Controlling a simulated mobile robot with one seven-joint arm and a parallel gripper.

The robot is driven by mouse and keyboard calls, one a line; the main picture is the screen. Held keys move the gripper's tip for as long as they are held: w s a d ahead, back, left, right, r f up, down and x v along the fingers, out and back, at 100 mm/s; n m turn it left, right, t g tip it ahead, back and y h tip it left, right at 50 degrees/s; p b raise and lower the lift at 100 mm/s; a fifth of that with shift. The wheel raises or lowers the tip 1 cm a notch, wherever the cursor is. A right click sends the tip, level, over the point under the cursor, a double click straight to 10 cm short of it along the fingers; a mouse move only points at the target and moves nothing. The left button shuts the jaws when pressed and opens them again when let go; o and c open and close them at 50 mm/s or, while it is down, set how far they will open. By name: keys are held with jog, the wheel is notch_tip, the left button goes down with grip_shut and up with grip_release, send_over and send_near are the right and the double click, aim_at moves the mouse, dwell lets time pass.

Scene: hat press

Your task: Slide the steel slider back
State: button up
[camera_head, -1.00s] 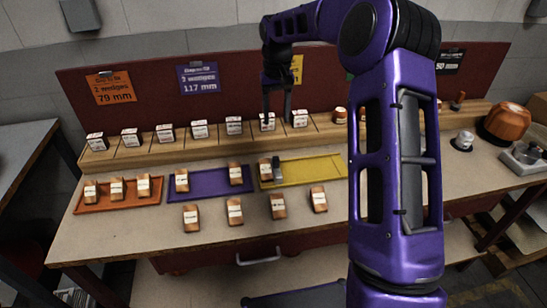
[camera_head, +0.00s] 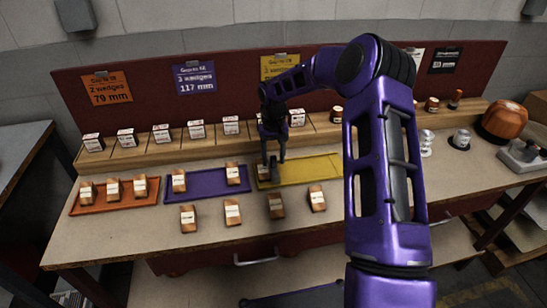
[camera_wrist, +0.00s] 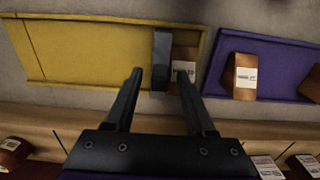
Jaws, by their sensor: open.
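The steel slider (camera_head: 273,171) is a dark grey upright block at the left end of the yellow tray (camera_head: 318,170). In the wrist view the slider (camera_wrist: 161,52) stands close beside a labelled wooden wedge (camera_wrist: 184,60) at the end of the yellow tray. My gripper (camera_head: 274,160) is open and points down over the slider. In the wrist view its fingertips (camera_wrist: 160,72) lie to either side of the slider's near end, the right one overlapping the wedge's label. I cannot tell whether they touch anything.
A purple tray (camera_head: 205,184) with wedges lies left of the yellow tray, and an orange tray (camera_head: 98,207) farther left. Several loose wedges lie in front. A wooden shelf (camera_head: 179,143) with labelled blocks runs behind. The yellow tray's right part is clear.

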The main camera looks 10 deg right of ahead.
grip_shut()
dwell(1.4)
